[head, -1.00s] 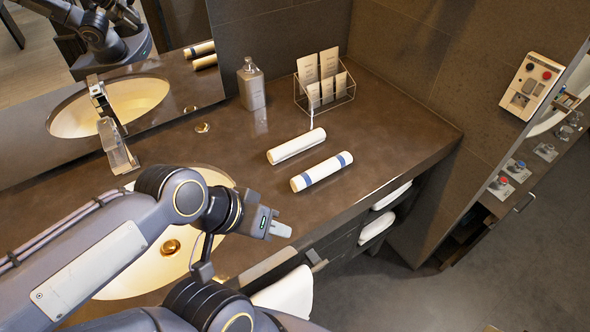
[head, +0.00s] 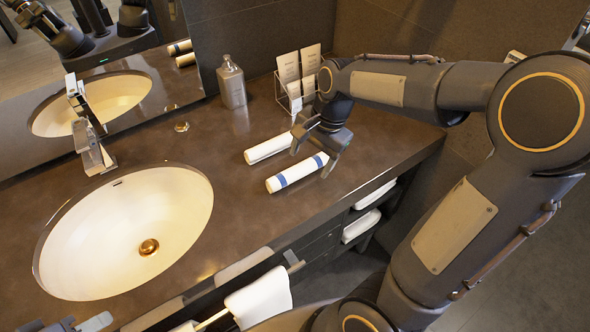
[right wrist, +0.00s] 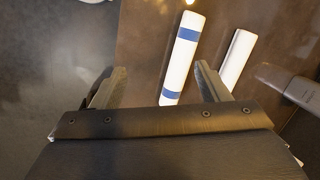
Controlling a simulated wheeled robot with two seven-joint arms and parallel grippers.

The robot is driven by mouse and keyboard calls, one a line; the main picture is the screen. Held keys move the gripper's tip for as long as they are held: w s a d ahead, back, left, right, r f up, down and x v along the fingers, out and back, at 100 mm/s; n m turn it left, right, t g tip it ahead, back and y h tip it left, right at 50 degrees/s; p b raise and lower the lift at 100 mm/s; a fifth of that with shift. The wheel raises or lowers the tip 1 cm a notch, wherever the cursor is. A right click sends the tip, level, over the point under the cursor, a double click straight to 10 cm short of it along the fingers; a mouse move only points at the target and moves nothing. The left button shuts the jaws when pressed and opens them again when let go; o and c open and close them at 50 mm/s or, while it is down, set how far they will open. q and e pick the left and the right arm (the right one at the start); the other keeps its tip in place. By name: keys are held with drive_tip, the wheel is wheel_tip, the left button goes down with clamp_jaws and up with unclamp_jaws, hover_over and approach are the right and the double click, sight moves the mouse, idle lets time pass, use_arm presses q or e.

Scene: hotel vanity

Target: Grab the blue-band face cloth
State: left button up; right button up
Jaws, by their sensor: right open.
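The blue-band face cloth (head: 298,173) is a white roll with two blue bands, lying on the brown counter (head: 225,215). In the right wrist view the cloth (right wrist: 180,62) shows between my fingers, nearer the right-hand one. My right gripper (head: 315,156) is open at the cloth's right end, and its fingers show empty in the wrist view (right wrist: 158,84). Contact with the cloth cannot be told. A plain white rolled cloth (head: 267,148) lies just behind, roughly parallel. Only the tip of my left gripper (head: 75,325) shows at the bottom left; its opening is unclear.
A soap bottle (head: 232,84) and a wire rack with cards (head: 290,75) stand behind the cloths. A basin (head: 130,225) with a tap (head: 90,145) is at left. White towels (head: 260,298) hang or lie below the counter's front edge.

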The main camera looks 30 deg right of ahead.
sight(299, 166)
drive_tip(key=w+f+m, duration=0.1)
drive_tip(key=w, duration=0.1)
drive_tip(key=w+f+m+g+h, duration=0.1)
drive_tip(key=w, duration=0.1)
drive_tip(key=w+f+m+h, duration=0.1)
drive_tip(key=w, duration=0.1)
drive_tip(key=shift+d+f, duration=0.2)
drive_tip(key=shift+d, duration=0.15)
drive_tip(key=shift+w+f+m, duration=0.2)
drive_tip(key=shift+f+m, duration=0.1)
drive_tip(key=shift+m, duration=0.1)
wheel_tip(299, 166, down, 8)
drive_tip(key=shift+w+r+p, duration=0.1)
drive_tip(key=shift+r+p, duration=0.1)
drive_tip(key=shift+p, duration=0.35)
drive_tip(key=c, duration=1.1)
drive_tip(key=shift+r, duration=0.1)
